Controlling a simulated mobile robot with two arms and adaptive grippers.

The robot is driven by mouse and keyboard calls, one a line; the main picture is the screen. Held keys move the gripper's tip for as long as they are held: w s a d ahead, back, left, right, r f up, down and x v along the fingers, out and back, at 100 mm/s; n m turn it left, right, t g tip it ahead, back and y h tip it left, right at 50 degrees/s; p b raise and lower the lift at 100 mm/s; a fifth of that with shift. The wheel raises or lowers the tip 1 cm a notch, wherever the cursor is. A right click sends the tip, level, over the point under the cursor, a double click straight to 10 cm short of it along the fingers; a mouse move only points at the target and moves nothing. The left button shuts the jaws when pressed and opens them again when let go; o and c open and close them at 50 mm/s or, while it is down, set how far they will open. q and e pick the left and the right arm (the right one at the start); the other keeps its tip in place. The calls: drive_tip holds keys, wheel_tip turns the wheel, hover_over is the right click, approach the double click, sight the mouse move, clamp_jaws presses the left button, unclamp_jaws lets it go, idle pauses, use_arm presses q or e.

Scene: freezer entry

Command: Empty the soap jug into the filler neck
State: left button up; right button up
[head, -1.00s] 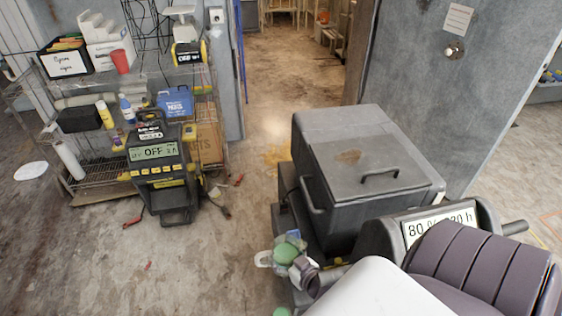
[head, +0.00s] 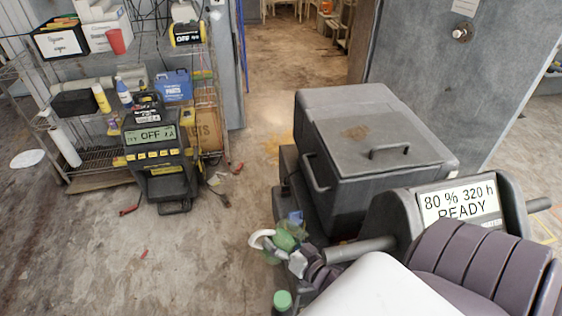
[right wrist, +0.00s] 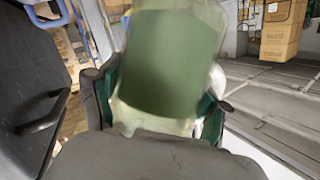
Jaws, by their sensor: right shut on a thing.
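My right gripper (head: 300,263) is shut on the soap jug (head: 286,236), a pale see-through container with green in it. The jug is held off the front left of the scrubbing machine (head: 305,205) and looks tilted. In the right wrist view the jug (right wrist: 165,65) fills the middle, between the dark green fingers of the right gripper (right wrist: 155,108). A white curved part, maybe its handle, sticks out to the left. A green cap (head: 282,299) on a dark body shows just below. I cannot make out an open filler neck. My left gripper is out of view.
A charger (head: 160,155) reading OFF stands by the wire shelf (head: 95,160). The floor between charger and machine is mostly clear.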

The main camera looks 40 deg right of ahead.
drive_tip(key=shift+w+a+f+m+t+b, duration=0.1)
drive_tip(key=shift+f+m+t+b, duration=0.75)
drive_tip(key=shift+b, duration=1.55)
drive_tip(key=shift+f+y, duration=0.25)
drive_tip(key=shift+y, duration=0.15)
drive_tip(key=shift+r+g, duration=0.15)
drive_tip(key=shift+g, duration=0.1)
drive_tip(key=shift+f, duration=0.2)
drive_tip(key=shift+f+m+b, duration=0.35)
drive_tip(key=shift+f+b, duration=0.05)
drive_tip(key=shift+b, duration=0.3)
drive_tip(key=shift+r+m+t, duration=0.7)
drive_tip(key=shift+m, duration=0.1)
idle(0.7)
drive_tip(key=shift+r+m, duration=0.2)
drive_tip(key=shift+m, duration=0.1)
drive_tip(key=shift+s+d+r+m+t, duration=0.2)
drive_tip(key=shift+r+m+t, duration=0.1)
drive_tip(key=shift+m+t, duration=0.1)
idle(1.9)
